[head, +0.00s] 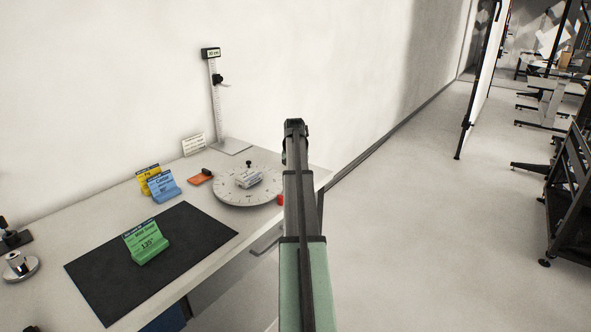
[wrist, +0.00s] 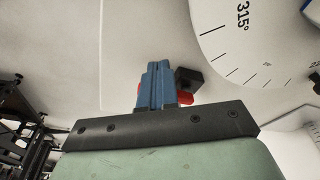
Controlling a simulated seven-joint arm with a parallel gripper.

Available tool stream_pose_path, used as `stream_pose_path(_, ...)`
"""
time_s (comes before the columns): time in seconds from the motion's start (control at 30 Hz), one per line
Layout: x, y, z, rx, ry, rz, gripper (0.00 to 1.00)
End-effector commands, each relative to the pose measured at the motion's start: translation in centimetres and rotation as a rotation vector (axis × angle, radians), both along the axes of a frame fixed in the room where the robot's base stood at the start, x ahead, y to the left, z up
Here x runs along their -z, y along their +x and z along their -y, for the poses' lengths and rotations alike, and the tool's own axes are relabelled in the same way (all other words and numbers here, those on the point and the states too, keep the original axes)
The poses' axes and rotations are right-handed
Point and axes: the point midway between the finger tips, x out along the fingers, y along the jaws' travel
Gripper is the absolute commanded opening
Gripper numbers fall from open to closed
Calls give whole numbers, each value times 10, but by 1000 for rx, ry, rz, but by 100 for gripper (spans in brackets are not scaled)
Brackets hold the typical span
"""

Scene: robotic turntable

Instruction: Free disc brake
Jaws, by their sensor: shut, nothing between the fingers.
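The white round disc (head: 230,192) with degree marks lies on the table in the head view. Its edge with the 315° mark fills the upper right of the wrist view (wrist: 255,40). The brake, a small red block (head: 281,199), sits at the disc's right side, close to my arm. In the wrist view the red brake (wrist: 183,98) and a black block (wrist: 189,77) show behind my blue fingers. My gripper (wrist: 157,65) is shut and empty, in front of the red part and hiding its middle. I cannot tell if they touch. In the head view my arm hides the gripper.
A white labelled block (head: 249,180) lies on the disc. An orange block (head: 200,178) is left of it. Blue (head: 163,188), yellow (head: 149,178) and green (head: 147,243) card stands, a black mat (head: 110,280) and a ruled post (head: 216,105) are on the table.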

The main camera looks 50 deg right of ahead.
Motion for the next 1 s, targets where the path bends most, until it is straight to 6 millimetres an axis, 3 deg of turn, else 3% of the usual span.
stream_pose_path(1.0, 0, -4, 18, 0, 0, 0, 0)
